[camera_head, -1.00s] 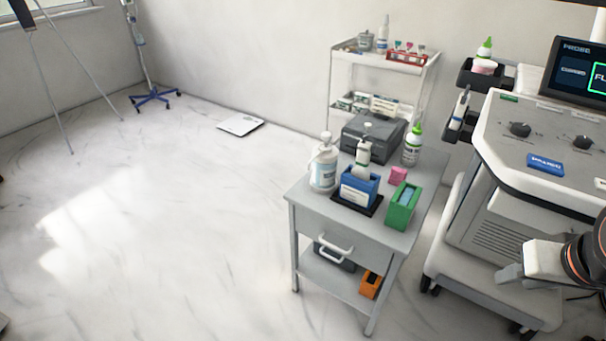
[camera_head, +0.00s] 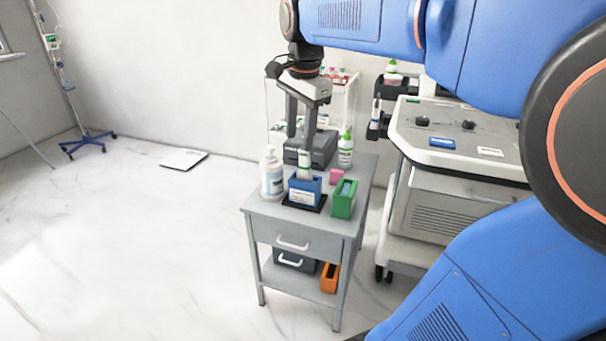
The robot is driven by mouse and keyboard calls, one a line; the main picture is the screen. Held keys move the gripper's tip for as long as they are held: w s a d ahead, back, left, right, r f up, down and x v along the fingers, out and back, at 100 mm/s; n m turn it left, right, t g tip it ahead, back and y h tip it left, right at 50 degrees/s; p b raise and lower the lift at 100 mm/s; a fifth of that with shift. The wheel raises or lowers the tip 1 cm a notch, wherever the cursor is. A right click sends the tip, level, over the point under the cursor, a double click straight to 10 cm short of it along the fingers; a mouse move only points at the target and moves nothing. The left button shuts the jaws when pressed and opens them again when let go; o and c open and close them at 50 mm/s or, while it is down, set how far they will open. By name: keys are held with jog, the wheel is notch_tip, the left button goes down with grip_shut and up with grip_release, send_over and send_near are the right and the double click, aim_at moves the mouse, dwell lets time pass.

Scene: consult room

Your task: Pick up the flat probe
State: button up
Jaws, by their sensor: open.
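A white probe (camera_head: 304,169) stands upright in a blue holder (camera_head: 304,193) on top of the grey cart; its lower end is hidden in the holder. My gripper (camera_head: 300,142) points down over this holder, open, with its fingers at the probe's upper part. I cannot tell whether the fingers touch it. A second white probe (camera_head: 376,113) sits in a dark side holder (camera_head: 377,130) on the ultrasound machine. The frames do not make clear which of the two is the flat one.
On the cart (camera_head: 262,208) a pump bottle (camera_head: 271,175) stands left of the blue holder. A green box (camera_head: 343,200), pink block (camera_head: 337,176), green-capped bottle (camera_head: 346,150) and grey case (camera_head: 322,148) are close by. The ultrasound machine (camera_head: 440,200) stands right.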

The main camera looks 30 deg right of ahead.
jog(key=w+d+r+m+g, duration=0.2)
jog(key=w+d+r+m, duration=0.3)
jog(key=w+d+m, duration=0.6)
jog(key=m, duration=0.1)
send_near(305, 162)
jog(key=shift+w+d+f, duration=0.15)
jog(key=shift+w+d, duration=0.4)
jog(key=shift+w, duration=0.4)
jog(key=shift+s+f, duration=0.2)
jog(key=shift+f, duration=1.15)
jog(key=shift+s+f, duration=0.15)
jog(key=shift+f, duration=1.25)
jog(key=c, duration=1)
